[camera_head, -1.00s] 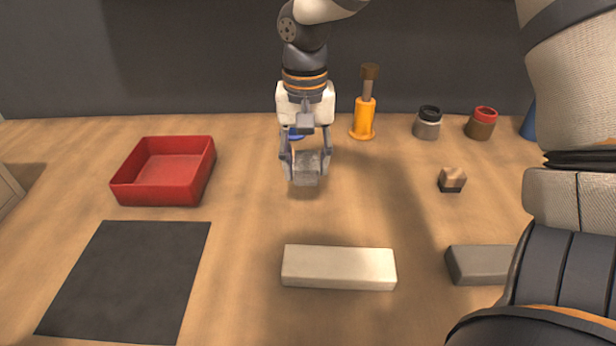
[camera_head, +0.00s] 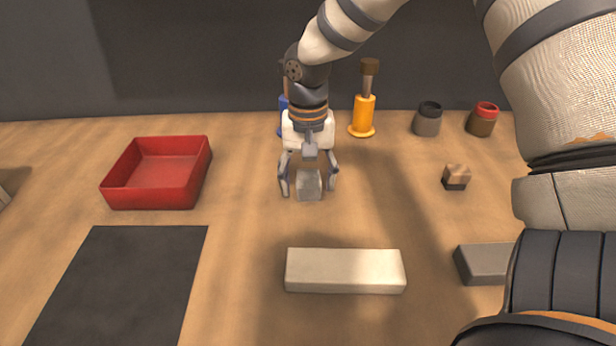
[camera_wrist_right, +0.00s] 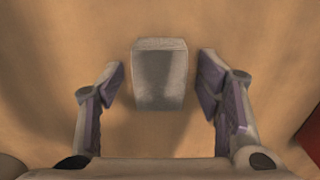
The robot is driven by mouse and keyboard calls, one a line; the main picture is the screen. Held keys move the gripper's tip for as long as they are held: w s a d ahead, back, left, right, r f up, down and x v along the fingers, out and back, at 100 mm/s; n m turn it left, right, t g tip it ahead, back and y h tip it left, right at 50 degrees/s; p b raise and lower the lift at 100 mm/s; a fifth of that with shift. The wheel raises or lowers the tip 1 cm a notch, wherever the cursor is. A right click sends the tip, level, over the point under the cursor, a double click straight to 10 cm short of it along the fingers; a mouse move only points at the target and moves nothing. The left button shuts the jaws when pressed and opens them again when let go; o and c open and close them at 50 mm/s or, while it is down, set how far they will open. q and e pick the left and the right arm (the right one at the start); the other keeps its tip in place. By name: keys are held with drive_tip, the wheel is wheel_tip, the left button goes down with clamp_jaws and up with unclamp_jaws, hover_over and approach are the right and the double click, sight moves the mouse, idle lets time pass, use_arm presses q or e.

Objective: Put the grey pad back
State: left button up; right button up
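A small grey block, apparently the grey pad (camera_head: 309,187), is at the middle of the table, past the white bar. My right gripper (camera_head: 308,183) reaches down over it from behind, one finger on each side. The fingers are open. In the right wrist view the grey pad (camera_wrist_right: 160,75) lies between the fingertips of the right gripper (camera_wrist_right: 160,85), with a clear gap on both sides. Its underside is hidden, but it seems to rest on the table. My left gripper is out of view.
A red tray (camera_head: 108,190) stands left, with a black mat (camera_head: 120,290) in front. A white bar (camera_head: 345,270) lies front centre, a darker grey block (camera_head: 482,264) right of it.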

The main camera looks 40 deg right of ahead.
sight(308, 178)
drive_tip(key=shift+r, duration=0.1)
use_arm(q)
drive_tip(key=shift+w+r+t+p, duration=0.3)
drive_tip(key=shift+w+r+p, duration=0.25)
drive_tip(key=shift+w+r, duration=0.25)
use_arm(e)
wheel_tip(308, 178, up, 12)
